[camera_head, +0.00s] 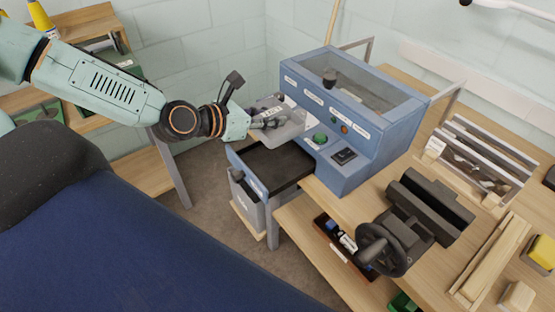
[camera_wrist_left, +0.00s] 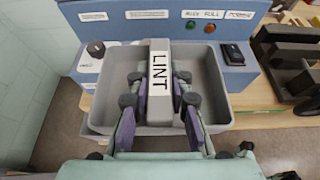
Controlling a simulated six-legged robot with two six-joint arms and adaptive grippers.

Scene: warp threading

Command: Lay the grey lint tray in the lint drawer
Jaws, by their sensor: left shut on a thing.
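The grey lint tray (camera_head: 291,130) hangs in the air in front of the blue machine, above the lint drawer. In the left wrist view the tray (camera_wrist_left: 213,80) shows a raised middle bar (camera_wrist_left: 160,60) with a white LINT label. My left gripper (camera_head: 268,119) is shut on this bar, a finger on each side; it also shows in the left wrist view (camera_wrist_left: 160,88). The open lint drawer (camera_head: 272,166) has a dark inside and a blue front, and sticks out low from the machine. The tray hides part of the machine's front behind it. My right gripper is not in view.
The blue machine (camera_head: 357,150) has a clear-topped hood, a green button (camera_head: 320,138) and labels. A grey bin (camera_head: 246,205) stands below the drawer. A black device with a wheel (camera_head: 384,249) and wooden racks (camera_head: 480,160) fill the bench at right.

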